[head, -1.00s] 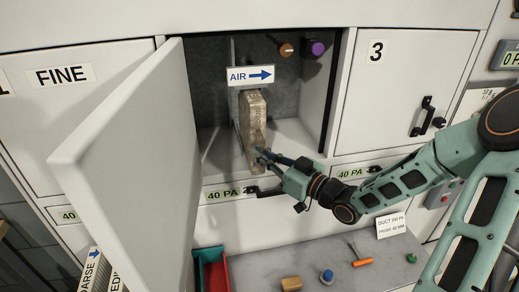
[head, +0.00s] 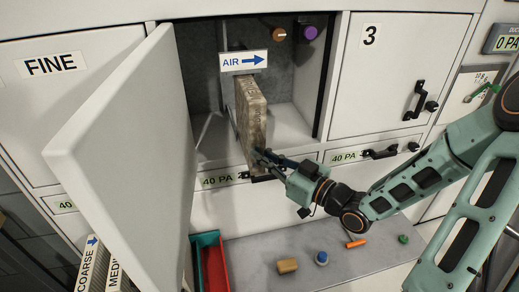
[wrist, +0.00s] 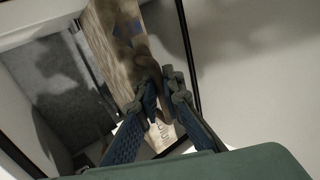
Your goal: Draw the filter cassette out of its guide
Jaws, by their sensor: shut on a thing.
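The filter cassette (head: 251,112), a worn tan-brown slab, stands upright in the open compartment under the AIR sign (head: 243,61). Its front end reaches out to the compartment's front edge. My gripper (head: 263,158) is shut on the lower part of that front end. In the wrist view the cassette (wrist: 118,48) runs up and away from my gripper (wrist: 161,88), with a blue mark on its face. The fingers lie close against its end. The guide and the cassette's rear end cannot be made out.
The open door (head: 125,150) stands left of the compartment.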

